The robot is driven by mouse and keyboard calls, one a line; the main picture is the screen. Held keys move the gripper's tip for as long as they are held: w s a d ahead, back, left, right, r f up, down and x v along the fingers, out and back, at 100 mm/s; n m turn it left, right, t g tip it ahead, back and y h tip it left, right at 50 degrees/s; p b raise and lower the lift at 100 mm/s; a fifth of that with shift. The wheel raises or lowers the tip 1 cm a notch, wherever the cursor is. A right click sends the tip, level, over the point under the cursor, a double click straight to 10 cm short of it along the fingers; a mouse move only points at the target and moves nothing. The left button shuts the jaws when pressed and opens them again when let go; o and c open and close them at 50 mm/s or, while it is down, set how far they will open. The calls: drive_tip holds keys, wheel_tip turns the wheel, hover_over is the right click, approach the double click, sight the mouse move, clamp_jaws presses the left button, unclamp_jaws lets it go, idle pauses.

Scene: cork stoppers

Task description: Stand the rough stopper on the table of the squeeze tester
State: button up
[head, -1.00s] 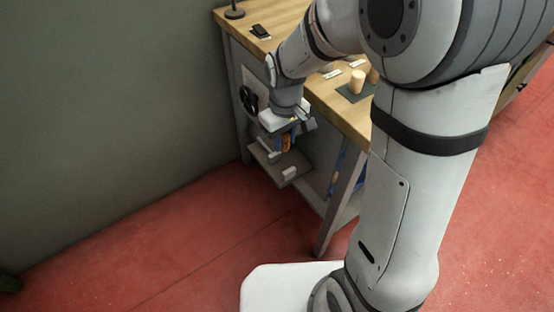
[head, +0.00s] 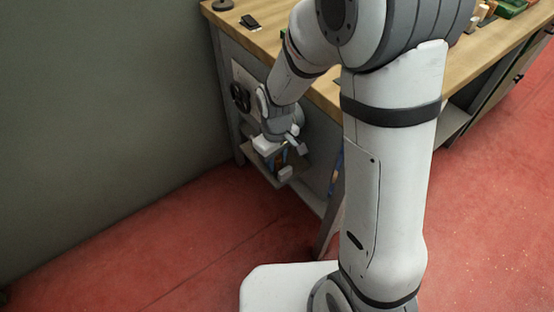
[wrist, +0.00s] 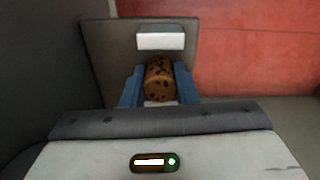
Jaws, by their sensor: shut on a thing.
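My gripper (wrist: 159,88) has blue fingers on both sides of the rough stopper (wrist: 159,80), a brown cork with dark pits, and is shut on it. In the head view, my gripper (head: 279,156) is low at the bench's end, just above the grey plate (head: 256,170) that looks like the squeeze tester's table. The plate (wrist: 108,48) also shows in the wrist view, behind and around the stopper. I cannot tell whether the stopper touches the plate. In the head view the stopper is mostly hidden by my gripper.
A pale block (wrist: 160,41) stands at the plate's outer edge, just beyond the stopper. A black handwheel (head: 240,97) is on the bench's end panel, above the plate. The wooden bench top (head: 262,40) is higher up. A grey-green wall (head: 110,110) is at left.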

drive_tip(key=shift+f, duration=0.1)
drive_tip(key=o, duration=0.9)
wheel_tip(320, 180, up, 12)
drive_tip(key=p, duration=0.3)
drive_tip(key=shift+r, duration=0.25)
wheel_tip(320, 180, up, 14)
drive_tip(key=m+t+p, duration=0.1)
drive_tip(key=m+p, duration=0.2)
drive_tip(key=p, duration=0.6)
hover_over(277, 157)
drive_tip(key=s+d, duration=0.4)
drive_tip(key=d, duration=0.2)
drive_tip(key=s+d+r+m+p, duration=0.1)
drive_tip(key=s+d+r+p, duration=0.1)
drive_tip(key=r, duration=0.1)
drive_tip(key=s+d+r+m+t+p, duration=0.1)
drive_tip(key=s+d+r+m+p, duration=0.1)
drive_tip(key=s+r+p, duration=0.1)
drive_tip(key=s+d+r+m+p, duration=0.1)
drive_tip(key=s+d+r+p, duration=0.1)
drive_tip(key=r, duration=0.3)
drive_tip(key=shift+s+d+m+t+p, duration=0.35)
drive_tip(key=shift+s+p, duration=0.2)
drive_tip(key=shift+s, duration=0.2)
